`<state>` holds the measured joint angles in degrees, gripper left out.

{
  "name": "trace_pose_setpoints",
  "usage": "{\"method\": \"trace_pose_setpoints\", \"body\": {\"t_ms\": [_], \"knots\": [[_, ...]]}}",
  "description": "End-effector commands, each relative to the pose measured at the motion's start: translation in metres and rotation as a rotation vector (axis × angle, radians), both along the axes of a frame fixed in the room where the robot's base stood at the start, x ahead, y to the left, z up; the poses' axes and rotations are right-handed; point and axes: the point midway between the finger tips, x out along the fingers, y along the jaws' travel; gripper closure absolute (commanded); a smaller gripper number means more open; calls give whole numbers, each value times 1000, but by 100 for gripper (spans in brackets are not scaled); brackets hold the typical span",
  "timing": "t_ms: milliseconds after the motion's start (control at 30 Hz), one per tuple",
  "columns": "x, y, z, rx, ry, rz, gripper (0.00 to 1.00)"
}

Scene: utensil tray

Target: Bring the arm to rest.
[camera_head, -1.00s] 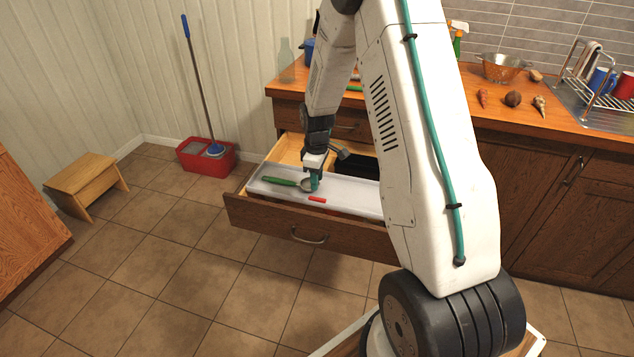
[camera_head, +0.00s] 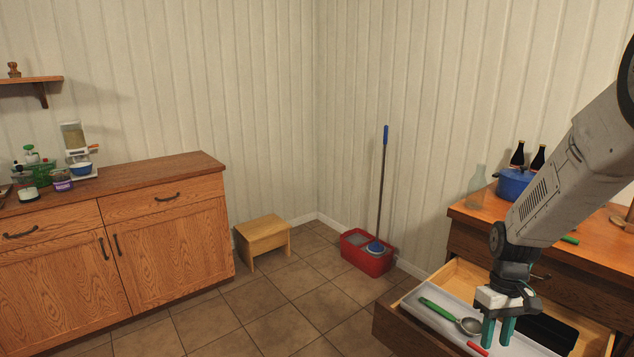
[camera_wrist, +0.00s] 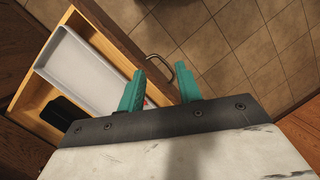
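My gripper (camera_head: 497,340) hangs over the open drawer at the lower right of the head view. Its two teal fingers point down and stand apart, with nothing between them. The wrist view also shows the fingers (camera_wrist: 160,92) apart and empty. A ladle with a green handle (camera_head: 437,310) and metal bowl lies in the light grey tray (camera_head: 418,311), just left of my fingers. A small red object (camera_head: 477,349) lies near the fingers, partly cut off by the picture edge. The tray (camera_wrist: 85,72) shows at upper left in the wrist view; the ladle is not seen there.
The wooden drawer (camera_head: 400,335) stands open below the counter. A dark compartment (camera_head: 545,331) lies beside the tray. The counter holds a blue pot (camera_head: 514,184) and bottles. A red mop bucket (camera_head: 367,255) and a wooden stool (camera_head: 263,238) stand on the floor, with clear floor in front.

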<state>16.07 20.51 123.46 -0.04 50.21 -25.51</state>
Motion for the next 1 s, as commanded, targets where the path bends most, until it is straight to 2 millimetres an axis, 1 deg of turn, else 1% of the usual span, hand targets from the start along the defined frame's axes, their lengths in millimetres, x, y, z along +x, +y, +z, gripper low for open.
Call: {"method": "trace_pose_setpoints", "body": {"t_ms": [33, 200, 267, 400, 500, 700, 800, 900, 1000], "knots": [[-11, 9, 21, -10, -2, -24, 65], [-56, 38, 80, -47, 1, -126, 65], [-73, 47, 98, -59, -4, -154, 65], [-113, 68, 134, -83, -28, -206, 65], [-141, 81, 154, -95, -58, -231, 65], [-192, 101, 183, -102, -150, -240, 65], [-210, 107, 192, -98, -213, -218, 65], [-219, 112, 201, -91, -276, -199, 65], [-223, 115, 209, -86, -322, -184, 65]]}}
